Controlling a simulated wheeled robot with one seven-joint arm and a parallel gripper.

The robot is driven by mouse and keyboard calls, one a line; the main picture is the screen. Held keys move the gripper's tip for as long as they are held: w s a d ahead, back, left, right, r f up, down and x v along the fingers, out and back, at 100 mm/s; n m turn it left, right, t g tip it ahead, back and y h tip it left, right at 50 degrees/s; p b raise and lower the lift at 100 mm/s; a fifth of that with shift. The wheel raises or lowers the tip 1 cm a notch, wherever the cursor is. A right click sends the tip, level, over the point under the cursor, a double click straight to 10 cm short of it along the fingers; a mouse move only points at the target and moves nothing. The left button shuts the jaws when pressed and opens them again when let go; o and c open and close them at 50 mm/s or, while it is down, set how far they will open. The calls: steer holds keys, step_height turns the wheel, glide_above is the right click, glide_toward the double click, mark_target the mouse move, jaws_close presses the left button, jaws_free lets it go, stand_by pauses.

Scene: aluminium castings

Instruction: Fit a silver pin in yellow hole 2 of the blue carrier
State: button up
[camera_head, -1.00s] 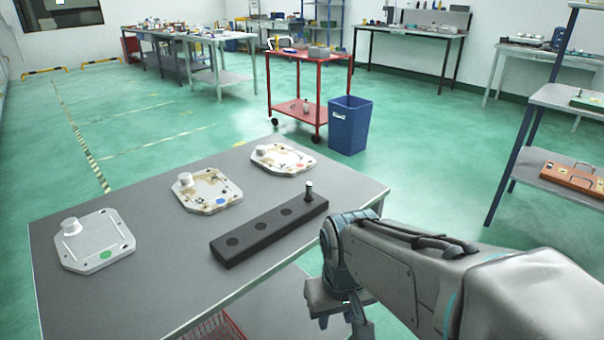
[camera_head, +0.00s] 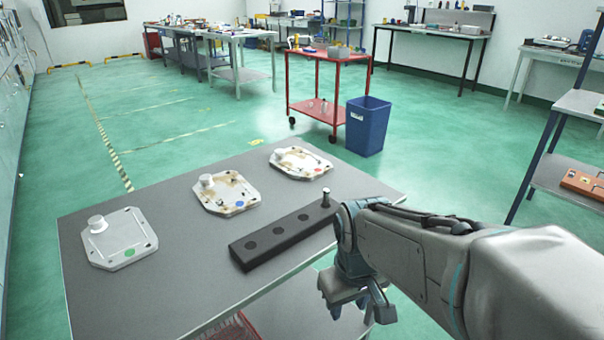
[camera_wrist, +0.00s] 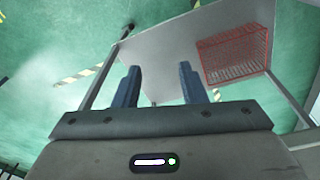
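Three pale octagonal casting plates lie in a row on the grey table. The middle one, the blue carrier (camera_head: 226,193), has a blue dot and brown stains; its small holes are too small to tell apart. A silver pin (camera_head: 326,198) stands upright in the right end of a black block (camera_head: 280,238), whose three other holes look empty. My gripper (camera_head: 357,308) hangs low at the table's front right edge, apart from the pin and the carrier. In the wrist view my gripper (camera_wrist: 158,72) has its two blue fingers apart with nothing between them.
A plate with a green dot (camera_head: 119,240) lies left, and a stained plate (camera_head: 300,163) lies behind right. A red wire basket (camera_wrist: 237,57) sits on the lower shelf. A blue bin (camera_head: 367,126) and red trolley (camera_head: 322,112) stand beyond. The table's front left is clear.

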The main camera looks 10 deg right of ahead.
steer(key=w+r+n+p, duration=0.5)
steer(key=r+n+p, duration=0.1)
steer(key=r+p, duration=0.15)
steer(key=w+r+n+p, duration=0.5)
steer(key=r+n+p, duration=0.1)
steer(key=r, duration=0.3)
steer(key=n+h+p, duration=0.1)
steer(key=n+p, duration=0.8)
steer(key=p, duration=0.1)
glide_toward(326, 189)
steer(key=shift+n+g, duration=0.3)
steer(key=shift+n, duration=0.1)
steer(key=shift+w+d+f+p, duration=0.2)
steer(key=shift+f+p, duration=0.05)
steer(key=shift+f, duration=1.45)
steer(key=shift+w+d+f+p, duration=0.2)
steer(key=shift+f+p, duration=0.05)
steer(key=shift+f, duration=1.45)
steer(key=shift+w+d+f+p, duration=0.15)
steer(key=shift+w+f+p, duration=0.1)
steer(key=shift+f, duration=1.45)
jaws_close()
